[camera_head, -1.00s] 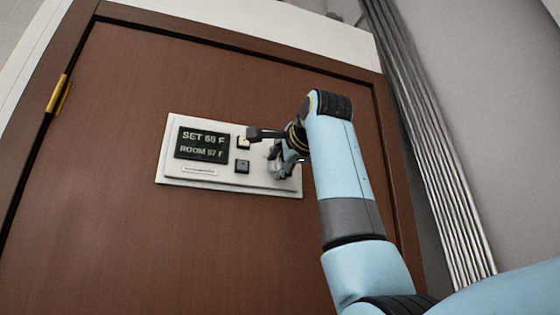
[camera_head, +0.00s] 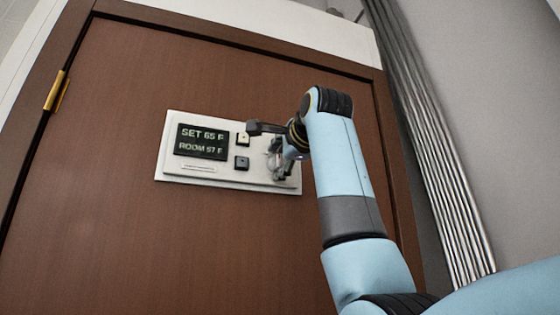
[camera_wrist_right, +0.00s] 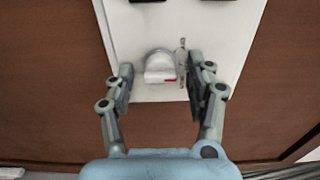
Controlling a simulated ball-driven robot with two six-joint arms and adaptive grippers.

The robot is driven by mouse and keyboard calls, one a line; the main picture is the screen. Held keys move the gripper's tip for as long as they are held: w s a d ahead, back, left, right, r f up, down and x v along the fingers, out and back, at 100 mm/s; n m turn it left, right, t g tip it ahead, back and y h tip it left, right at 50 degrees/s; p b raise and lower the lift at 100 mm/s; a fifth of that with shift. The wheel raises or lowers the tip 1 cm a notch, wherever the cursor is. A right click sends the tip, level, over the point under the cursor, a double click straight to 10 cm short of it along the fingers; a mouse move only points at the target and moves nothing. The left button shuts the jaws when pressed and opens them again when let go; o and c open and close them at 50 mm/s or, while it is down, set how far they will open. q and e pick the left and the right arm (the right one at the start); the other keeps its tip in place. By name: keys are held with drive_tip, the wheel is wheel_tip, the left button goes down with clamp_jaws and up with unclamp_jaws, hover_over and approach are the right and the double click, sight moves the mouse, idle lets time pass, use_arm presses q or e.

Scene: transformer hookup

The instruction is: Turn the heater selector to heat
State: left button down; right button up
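The heater selector (camera_wrist_right: 160,66) is a pale rounded knob with a small red mark at its lower right edge. It sits on the white control panel (camera_head: 210,178), which is fixed to a brown wooden surface. My right gripper (camera_wrist_right: 161,82) is open in the right wrist view, with one finger on each side of the knob and visible gaps between. In the head view my right gripper (camera_head: 281,160) is at the panel's right end and hides the knob. Small markings (camera_wrist_right: 183,62) beside the knob are too small to read. My left gripper is not in view.
A dark display (camera_head: 202,141) on the panel appears to read SET 65 F and ROOM 57 F. Two square buttons, an upper one (camera_head: 243,139) and a lower one (camera_head: 242,163), sit between display and gripper. Metal pipes (camera_head: 435,150) run down at right.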

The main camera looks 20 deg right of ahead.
drive_tip(key=s, duration=1.2)
drive_tip(key=shift+d, duration=0.15)
